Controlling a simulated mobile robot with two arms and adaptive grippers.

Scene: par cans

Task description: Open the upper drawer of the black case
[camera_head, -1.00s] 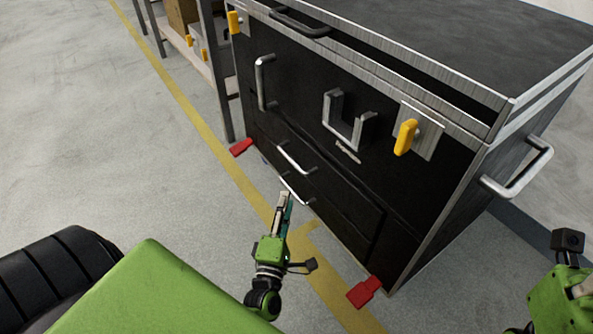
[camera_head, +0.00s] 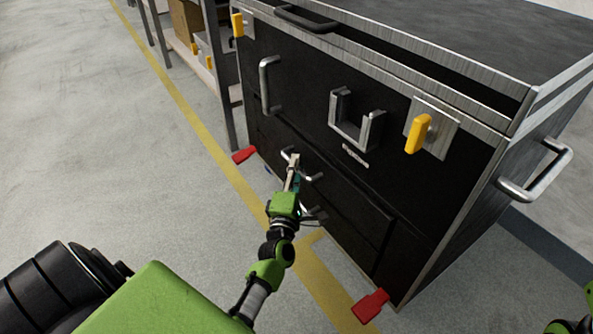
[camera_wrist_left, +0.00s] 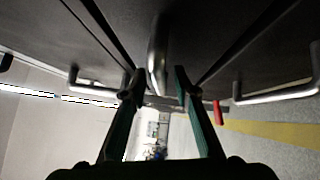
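The black case (camera_head: 300,95) stands with its front facing me. Its upper drawer (camera_head: 345,192) looks closed, flush with the front. The upper drawer's silver handle (camera_head: 316,177) is partly covered by my left gripper (camera_head: 293,160), whose fingers reach up to it. In the left wrist view the fingers (camera_wrist_left: 160,90) are apart, and a metal bar handle (camera_wrist_left: 157,45) shows in the gap between their tips. I cannot tell whether they touch it. The lower drawer's handle (camera_head: 313,216) is mostly behind my left wrist.
A vertical handle (camera_head: 265,85), a U-shaped bracket (camera_head: 350,125) and yellow latches (camera_head: 419,134) stick out from the case front. Red pieces (camera_head: 371,306) lie at its base. A shelf rack (camera_head: 220,90) stands behind left. The floor at left is clear.

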